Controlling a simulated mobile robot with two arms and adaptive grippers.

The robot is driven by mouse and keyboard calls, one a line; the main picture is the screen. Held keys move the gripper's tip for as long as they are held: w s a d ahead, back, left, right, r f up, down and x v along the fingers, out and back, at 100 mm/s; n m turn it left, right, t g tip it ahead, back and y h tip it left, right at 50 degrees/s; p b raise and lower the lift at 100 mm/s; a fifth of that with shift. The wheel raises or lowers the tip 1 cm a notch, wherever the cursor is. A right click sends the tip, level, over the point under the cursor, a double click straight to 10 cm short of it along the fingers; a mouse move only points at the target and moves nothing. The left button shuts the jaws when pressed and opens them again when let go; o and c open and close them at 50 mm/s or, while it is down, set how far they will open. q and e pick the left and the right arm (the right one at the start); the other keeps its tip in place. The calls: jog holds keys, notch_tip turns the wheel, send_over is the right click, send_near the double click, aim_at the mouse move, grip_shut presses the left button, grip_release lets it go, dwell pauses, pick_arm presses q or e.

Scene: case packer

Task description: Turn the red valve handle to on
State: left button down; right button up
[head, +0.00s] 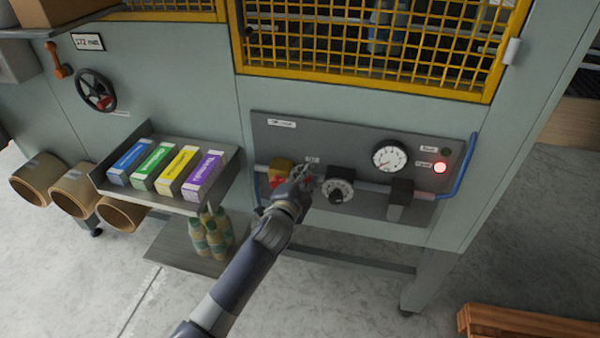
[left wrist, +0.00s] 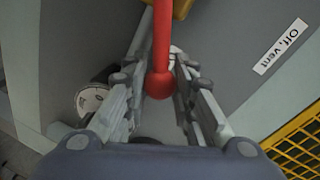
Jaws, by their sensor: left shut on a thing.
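The red valve handle (left wrist: 160,45) is a red rod with a round ball end in the left wrist view. It comes down from a yellow valve body (left wrist: 182,8) at the top edge. In the head view the yellow valve body (head: 281,169) sits on the grey panel, with a bit of red below it, and my gripper hides most of the handle. My left gripper (head: 306,176) is at the panel, shut on the handle near its ball end. The fingers lie on either side of the rod. My right gripper is not in view.
The grey panel (head: 350,135) also carries a black dial (head: 338,189), a round gauge (head: 389,157), a lit red lamp (head: 440,168) and a blue pipe (head: 461,175). A shelf with coloured cartons (head: 165,172) is at left. Yellow mesh (head: 375,50) is above.

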pick_arm(q)
jog(key=shift+s+d+f+m+y+b, duration=0.1)
jog(key=shift+d+f+m+y+b, duration=0.1)
jog(key=shift+f+m+b, duration=0.3)
jog(key=shift+d+f+m+y+b, duration=0.15)
jog(key=shift+f+m+y, duration=0.05)
jog(key=shift+f+m, duration=0.45)
jog(key=shift+d+f+m+y+b, duration=0.1)
jog(key=shift+f+m+y+b, duration=0.2)
jog(key=shift+f+m+b, duration=0.5)
jog(key=shift+f+m, duration=0.25)
jog(key=c, duration=1.3)
grip_release()
jog(key=shift+s+r, duration=0.1)
jog(key=v, duration=1.2)
